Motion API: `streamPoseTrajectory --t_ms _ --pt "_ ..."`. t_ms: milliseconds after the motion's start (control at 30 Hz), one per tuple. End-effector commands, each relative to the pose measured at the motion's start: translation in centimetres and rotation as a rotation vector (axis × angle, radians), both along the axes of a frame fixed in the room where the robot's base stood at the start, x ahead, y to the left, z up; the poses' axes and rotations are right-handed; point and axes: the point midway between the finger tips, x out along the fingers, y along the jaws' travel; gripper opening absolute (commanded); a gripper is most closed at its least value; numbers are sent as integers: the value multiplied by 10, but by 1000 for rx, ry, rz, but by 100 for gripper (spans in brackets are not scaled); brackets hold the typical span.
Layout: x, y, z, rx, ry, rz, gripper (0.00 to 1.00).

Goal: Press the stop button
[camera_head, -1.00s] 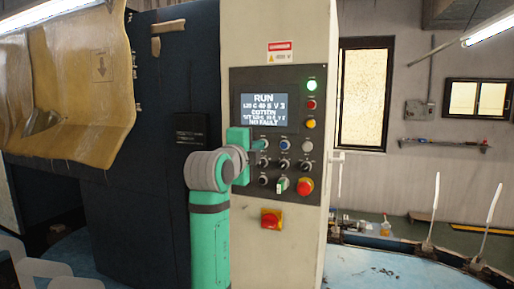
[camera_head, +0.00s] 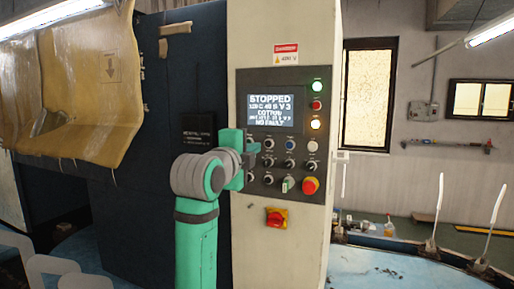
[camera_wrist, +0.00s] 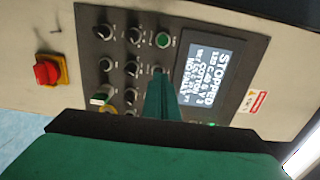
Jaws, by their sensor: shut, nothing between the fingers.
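The control panel (camera_head: 280,130) is on the pale column of the machine, and its screen (camera_head: 270,110) reads STOPPED. Below the screen are rows of small round buttons and knobs; their labels are too small to read. My gripper (camera_head: 247,155) is shut and empty, at the left side of these rows. A dark round button (camera_head: 268,144) in the top row shows just right of the fingertips, apart from them in this view.
A red mushroom button (camera_head: 310,185) is at the panel's lower right. A red and yellow rotary switch (camera_head: 276,217) is below the panel. A yellowed sheet (camera_head: 70,85) hangs at left.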

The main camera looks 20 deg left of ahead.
Motion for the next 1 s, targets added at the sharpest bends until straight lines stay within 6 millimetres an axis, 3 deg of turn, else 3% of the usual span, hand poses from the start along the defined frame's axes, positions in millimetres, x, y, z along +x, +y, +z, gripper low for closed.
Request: streamPoseTrajectory --t_ms 133,400,600,1000 --pt "-30 -7 -1 3 0 -11 0" --pt "-73 5 -1 1 0 2 0" --pt "-83 7 -1 -1 2 4 0" --pt "-83 5 -1 0 2 1 0"
